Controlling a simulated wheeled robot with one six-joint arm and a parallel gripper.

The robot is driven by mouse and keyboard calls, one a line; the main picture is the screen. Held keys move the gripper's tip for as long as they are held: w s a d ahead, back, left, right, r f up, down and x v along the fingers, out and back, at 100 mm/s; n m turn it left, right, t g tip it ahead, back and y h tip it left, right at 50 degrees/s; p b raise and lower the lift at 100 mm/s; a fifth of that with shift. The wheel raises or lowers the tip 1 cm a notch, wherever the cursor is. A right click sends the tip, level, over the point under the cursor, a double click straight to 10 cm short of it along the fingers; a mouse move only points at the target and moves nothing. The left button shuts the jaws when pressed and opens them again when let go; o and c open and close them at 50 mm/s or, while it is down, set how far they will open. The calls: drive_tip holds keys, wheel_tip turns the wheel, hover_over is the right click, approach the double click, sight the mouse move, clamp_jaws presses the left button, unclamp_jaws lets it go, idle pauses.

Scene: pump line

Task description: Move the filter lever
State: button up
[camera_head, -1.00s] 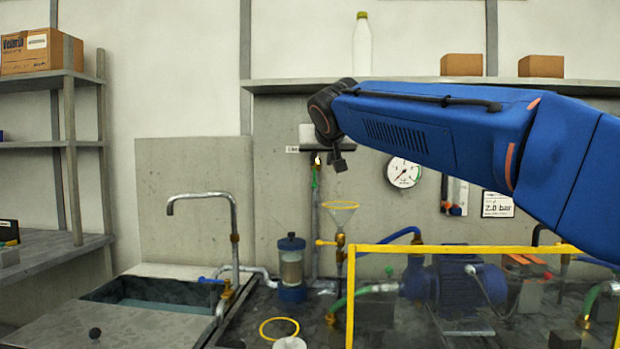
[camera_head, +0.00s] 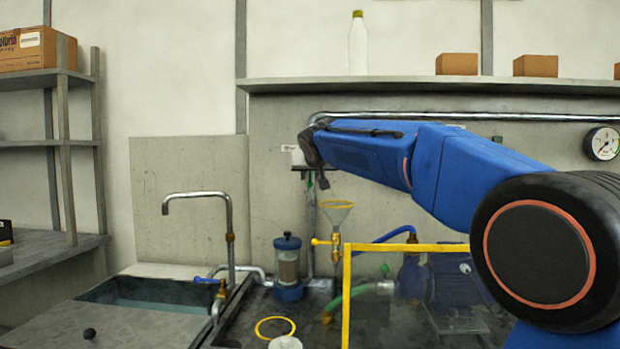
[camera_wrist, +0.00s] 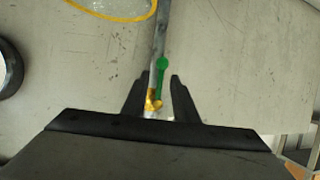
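A green lever (camera_wrist: 161,70) on a brass valve (camera_wrist: 153,101) sits on a grey pipe (camera_wrist: 160,35) in the wrist view. It lies between the two fingers of my gripper (camera_wrist: 158,78), which are apart; contact cannot be told. In the head view, my gripper (camera_head: 323,180) points down beside the upright pipe (camera_head: 310,230), and a bit of green (camera_head: 310,184) shows next to it. The filter (camera_head: 288,265), a clear housing with a blue cap and base, stands lower left of the gripper. No label naming the filter lever can be read.
A funnel (camera_head: 336,213) on a brass valve with a yellow handle (camera_head: 321,242) stands just below my gripper. A yellow frame (camera_head: 346,300) guards the blue pump (camera_head: 450,285). A sink (camera_head: 160,293) with a tap (camera_head: 230,220) is at left. A shelf (camera_head: 420,84) runs above.

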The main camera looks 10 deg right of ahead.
drive_tip(key=shift+x, duration=1.25)
clamp_jaws()
idle(0.6)
